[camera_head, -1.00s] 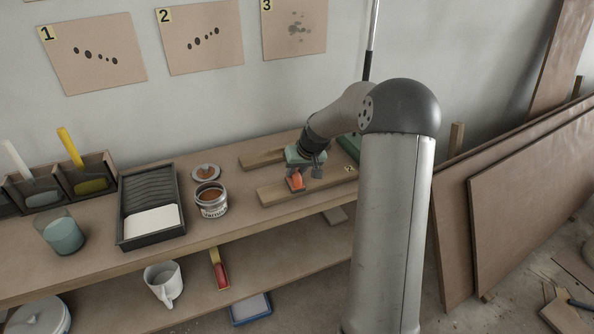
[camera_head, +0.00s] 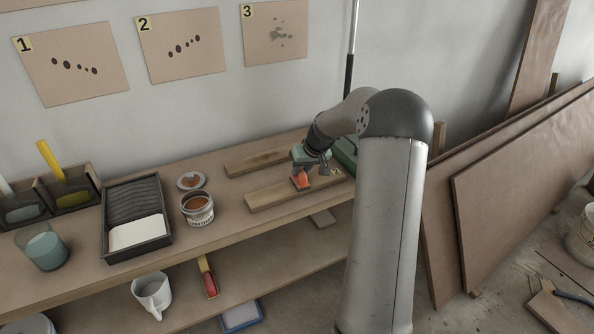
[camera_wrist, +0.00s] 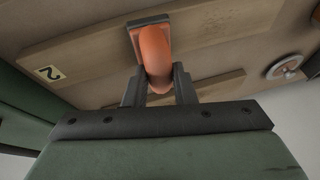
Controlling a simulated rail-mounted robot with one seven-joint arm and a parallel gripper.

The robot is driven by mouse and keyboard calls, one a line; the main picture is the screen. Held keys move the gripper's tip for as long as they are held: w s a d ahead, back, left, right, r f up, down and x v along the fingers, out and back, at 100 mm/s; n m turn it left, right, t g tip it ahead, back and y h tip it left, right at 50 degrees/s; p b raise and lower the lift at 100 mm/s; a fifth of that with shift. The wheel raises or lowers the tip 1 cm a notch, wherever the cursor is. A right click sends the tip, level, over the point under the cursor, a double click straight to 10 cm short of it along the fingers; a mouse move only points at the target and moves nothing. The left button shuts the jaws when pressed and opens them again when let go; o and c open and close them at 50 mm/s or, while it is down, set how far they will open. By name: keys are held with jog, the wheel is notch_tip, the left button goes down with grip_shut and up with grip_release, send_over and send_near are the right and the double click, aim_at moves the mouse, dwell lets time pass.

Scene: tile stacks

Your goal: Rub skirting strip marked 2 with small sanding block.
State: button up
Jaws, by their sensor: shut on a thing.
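The strip marked 2 (camera_head: 266,196) is a pale wooden length lying on the bench, the nearer of two strips. Its yellow label (camera_head: 336,172) is near its right end; the label also shows in the wrist view (camera_wrist: 50,73). My gripper (camera_head: 308,168) is shut on the orange handle of the small sanding block (camera_head: 301,181). In the wrist view the fingers (camera_wrist: 158,92) hold the handle (camera_wrist: 155,48) from both sides, and the dark base is partly hidden behind it. The block is at the strip's upper face, left of the label, seemingly touching it.
A second strip (camera_head: 250,161) lies behind. An open tin (camera_head: 197,211), its lid (camera_head: 191,181) and a paint tray (camera_head: 106,224) stand to the left.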

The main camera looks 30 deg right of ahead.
jog(key=shift+s+d+p, duration=0.15)
jog(key=shift+d+p, duration=0.15)
jog(key=shift+d, duration=3.15)
jog(key=shift+a+b, duration=0.5)
jog(key=shift+a, duration=1.3)
jog(key=shift+w+a+f+b, duration=0.1)
jog(key=shift+a+b, duration=0.4)
jog(key=shift+a, duration=1.15)
jog(key=shift+w+a+f+b, duration=0.1)
jog(key=shift+a+b, duration=0.4)
jog(key=shift+a, duration=1.1)
jog(key=shift+w+a+r+b, duration=0.15)
jog(key=shift+a+b, duration=0.15)
jog(key=shift+a, duration=1.7)
jog(key=shift+s+d+p, duration=0.2)
jog(key=shift+d+p, duration=0.15)
jog(key=shift+d, duration=3.2)
jog(key=shift+s+d+p, duration=0.15)
jog(key=shift+d+p, duration=0.2)
jog(key=shift+d, duration=3.15)
notch_tip(320, 180, up, 7)
jog(key=p, duration=0.4)
